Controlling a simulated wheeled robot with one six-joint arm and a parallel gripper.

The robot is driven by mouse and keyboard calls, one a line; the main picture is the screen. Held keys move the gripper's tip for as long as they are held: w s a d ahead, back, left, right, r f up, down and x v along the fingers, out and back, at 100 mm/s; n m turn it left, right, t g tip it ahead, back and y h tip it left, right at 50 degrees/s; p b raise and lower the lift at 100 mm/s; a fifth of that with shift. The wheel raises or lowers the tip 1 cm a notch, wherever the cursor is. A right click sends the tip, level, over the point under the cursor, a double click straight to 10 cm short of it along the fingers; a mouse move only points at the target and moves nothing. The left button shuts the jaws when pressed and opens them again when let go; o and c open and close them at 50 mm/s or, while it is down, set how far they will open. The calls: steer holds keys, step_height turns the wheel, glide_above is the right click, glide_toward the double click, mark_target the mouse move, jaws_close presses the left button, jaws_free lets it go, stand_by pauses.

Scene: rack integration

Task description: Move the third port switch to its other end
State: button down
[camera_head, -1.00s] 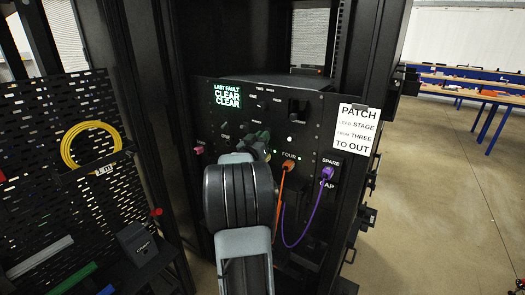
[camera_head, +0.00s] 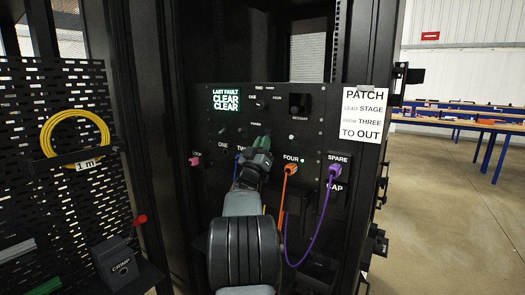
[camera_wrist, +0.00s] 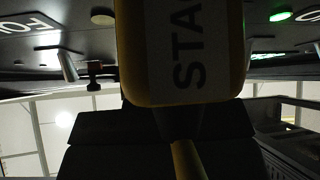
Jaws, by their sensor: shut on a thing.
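The black port panel (camera_head: 240,120) faces me, with labels ONE, TWO, FOUR and SPARE. My gripper (camera_head: 258,154) is at the panel between TWO and FOUR and covers the third port's place. It is shut, on what seems to be the third port switch; the jaws and that switch are hidden. In the wrist view a yellow-edged plug (camera_wrist: 187,50) with a white label reading "STA" fills the middle, its yellow cable (camera_wrist: 187,160) running down. A metal toggle (camera_wrist: 67,65) shows left of it. A green light (camera_wrist: 281,16) is lit at upper right.
An orange plug (camera_head: 290,169) sits under FOUR and a purple plug (camera_head: 333,170) under SPARE, their cables hanging close to my arm. A pink plug (camera_head: 195,161) is at left. A yellow cable coil (camera_head: 75,135) hangs on the left pegboard. A paper note (camera_head: 361,115) is at right.

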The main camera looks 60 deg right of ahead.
stand_by(0.3)
steer(key=c, duration=1.1)
jaws_free()
steer(key=shift+c, duration=0.2)
steer(key=shift+r+p, duration=0.2)
steer(key=shift+p, duration=0.15)
